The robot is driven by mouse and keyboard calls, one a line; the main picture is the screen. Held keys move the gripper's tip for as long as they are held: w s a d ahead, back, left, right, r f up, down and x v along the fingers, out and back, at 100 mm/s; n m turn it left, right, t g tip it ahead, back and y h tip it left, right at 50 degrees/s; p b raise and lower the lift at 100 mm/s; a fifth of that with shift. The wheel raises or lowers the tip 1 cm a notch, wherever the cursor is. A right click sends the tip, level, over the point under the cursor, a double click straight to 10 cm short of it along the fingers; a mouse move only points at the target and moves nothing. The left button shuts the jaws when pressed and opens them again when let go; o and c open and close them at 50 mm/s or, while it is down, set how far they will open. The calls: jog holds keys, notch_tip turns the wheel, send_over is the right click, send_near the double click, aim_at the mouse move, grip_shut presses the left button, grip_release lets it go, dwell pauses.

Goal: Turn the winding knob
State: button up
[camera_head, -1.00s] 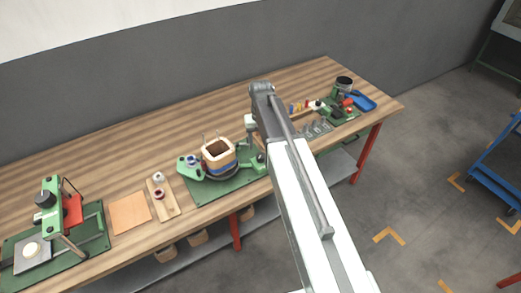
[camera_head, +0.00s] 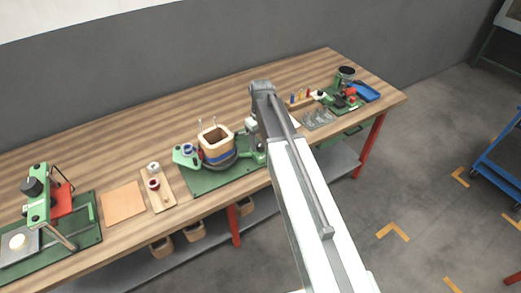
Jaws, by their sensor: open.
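The coil winder stands on a green base plate (camera_head: 205,185) at the middle of the bench. Its wooden-sided coil (camera_head: 216,148) has a dark and blue band, with two thin rods rising behind it. A green arm with a bluish knob (camera_head: 187,149) sits on the winder's left side. Another green part shows at its right, partly behind my arm. My arm reaches up from the lower right, and its end bends down at the winder's right. My gripper's fingers are hidden behind the arm, so I cannot see whether they touch anything.
The wooden bench (camera_head: 120,162) runs along a grey wall. A green press (camera_head: 38,200), an orange-brown sheet (camera_head: 122,204) and a small board with spools (camera_head: 158,190) lie left. Tools, a dark pot (camera_head: 346,73) and a blue tray (camera_head: 366,91) are right. Open floor lies at the front right.

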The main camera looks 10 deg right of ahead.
aim_at(261, 144)
jog(key=shift+f, duration=0.25)
grip_shut()
jog(key=shift+m, duration=1.9)
grip_release()
notch_tip(261, 144, up, 8)
jog(key=p, duration=0.8)
jog(key=shift+f, duration=0.1)
